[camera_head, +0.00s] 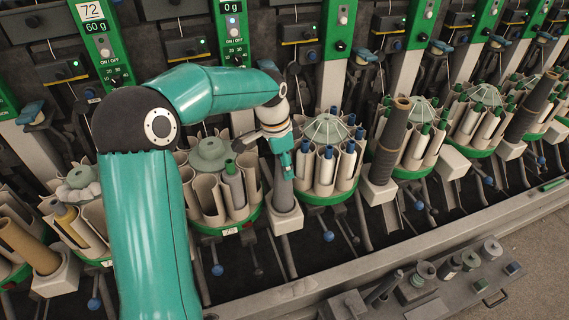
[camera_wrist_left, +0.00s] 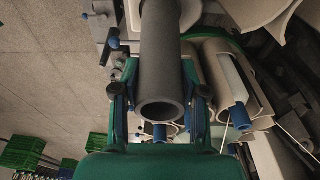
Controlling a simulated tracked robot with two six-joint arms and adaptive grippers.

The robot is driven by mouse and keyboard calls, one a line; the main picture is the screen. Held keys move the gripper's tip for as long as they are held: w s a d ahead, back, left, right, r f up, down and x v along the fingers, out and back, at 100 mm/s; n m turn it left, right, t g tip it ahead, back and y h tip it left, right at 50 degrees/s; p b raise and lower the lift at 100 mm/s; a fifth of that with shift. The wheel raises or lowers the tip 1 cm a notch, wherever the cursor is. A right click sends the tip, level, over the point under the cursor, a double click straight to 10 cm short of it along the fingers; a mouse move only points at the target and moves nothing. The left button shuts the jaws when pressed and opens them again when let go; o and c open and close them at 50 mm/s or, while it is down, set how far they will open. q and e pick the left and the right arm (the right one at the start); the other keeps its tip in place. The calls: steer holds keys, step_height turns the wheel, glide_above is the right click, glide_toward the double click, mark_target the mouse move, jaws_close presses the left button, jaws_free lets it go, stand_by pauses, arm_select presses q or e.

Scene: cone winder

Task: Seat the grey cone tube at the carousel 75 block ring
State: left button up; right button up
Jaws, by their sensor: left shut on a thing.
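The grey cone tube (camera_head: 284,190) stands roughly upright below my left gripper (camera_head: 282,150). Its lower end meets the pale block (camera_head: 286,220) to the right of the carousel labelled 75 (camera_head: 199,189); I cannot tell whether it sits fully in the block's ring. In the left wrist view, the tube (camera_wrist_left: 160,62) runs between the two fingers of my left gripper (camera_wrist_left: 160,92), its open hollow end towards the camera. The gripper is shut on the tube near that end. The ring is hidden by the tube. My right gripper is not in view.
A neighbouring carousel (camera_head: 326,158) holds pale tubes with blue tips close to the right of my gripper. A dark cone tube (camera_head: 393,140) stands on another block (camera_head: 379,190). A grey rail (camera_head: 350,268) runs along the front, with small fittings at the lower right.

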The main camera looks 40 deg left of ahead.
arm_select(q)
steer(key=shift+f, duration=0.4)
steer(key=o, duration=1.1)
steer(key=shift+r, duration=0.1)
steer(key=r, duration=0.4)
steer(key=s+r, duration=0.1)
steer(key=r, duration=0.6)
steer(key=shift+s+a+r, duration=0.3)
steer(key=shift+a+r, duration=0.05)
steer(key=shift+a, duration=0.05)
